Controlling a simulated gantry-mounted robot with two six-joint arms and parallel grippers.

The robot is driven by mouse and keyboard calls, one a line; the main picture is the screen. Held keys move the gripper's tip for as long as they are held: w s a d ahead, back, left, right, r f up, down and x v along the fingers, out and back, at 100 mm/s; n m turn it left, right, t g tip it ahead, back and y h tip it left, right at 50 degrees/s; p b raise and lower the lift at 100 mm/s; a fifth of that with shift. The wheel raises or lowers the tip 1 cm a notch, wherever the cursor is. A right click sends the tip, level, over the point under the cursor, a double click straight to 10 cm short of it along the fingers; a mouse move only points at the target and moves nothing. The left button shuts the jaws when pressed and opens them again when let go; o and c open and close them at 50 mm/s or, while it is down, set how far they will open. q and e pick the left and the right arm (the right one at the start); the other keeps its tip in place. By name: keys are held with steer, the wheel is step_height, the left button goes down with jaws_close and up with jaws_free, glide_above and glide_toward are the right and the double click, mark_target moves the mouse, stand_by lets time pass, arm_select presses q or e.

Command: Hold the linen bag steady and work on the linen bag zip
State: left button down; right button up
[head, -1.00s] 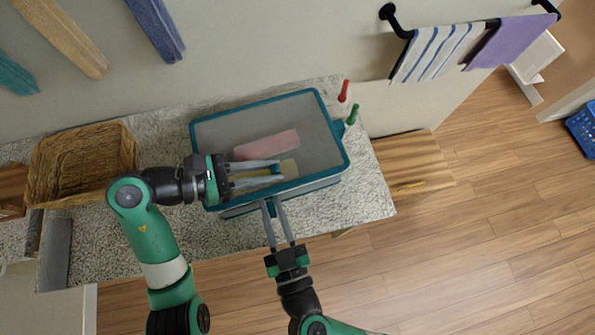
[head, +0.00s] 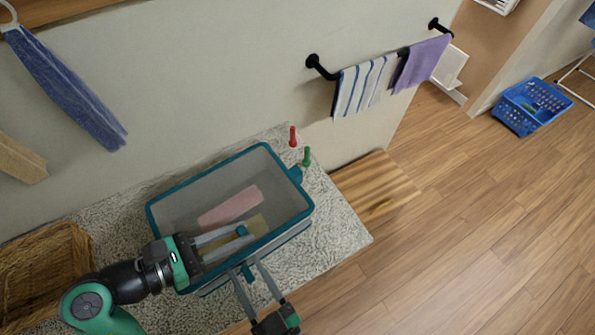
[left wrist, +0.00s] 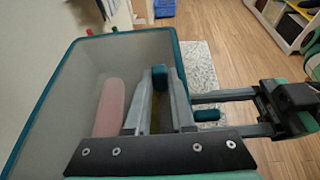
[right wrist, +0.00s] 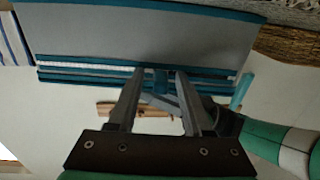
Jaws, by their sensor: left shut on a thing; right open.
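The white zip line (right wrist: 90,66) runs along the bag's front in the right wrist view. Contact with the pull cannot be told.
A pink towel (head: 229,206) and a yellow cloth (head: 255,224) lie in the bag. A wicker basket (head: 62,262) stands left. Red (head: 292,136) and green (head: 307,156) pegs stand behind the bag's right end. Towels hang on the wall.

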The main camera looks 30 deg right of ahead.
mark_target(301, 220)
steer(key=shift+d, duration=0.1)
steer(key=d, duration=0.4)
steer(key=w+d, duration=0.1)
steer(key=d, duration=0.9)
steer(key=shift+w+d, duration=0.15)
steer(key=shift+d, duration=0.1)
steer(key=s, duration=1.2)
steer(key=w+d+r+m+t+h, duration=0.1)
steer(key=w+d+r+m+h, duration=0.4)
steer(key=r, duration=0.4)
steer(key=w+d+r+m+h, duration=0.5)
steer(key=w+r+m+h, duration=0.2)
steer(key=w+r+m, duration=0.1)
step_height(301, 220, up, 3)
steer(key=shift+f+m+t+h, duration=0.2)
steer(key=shift+m+t+h, duration=0.15)
steer(key=shift+m, duration=0.45)
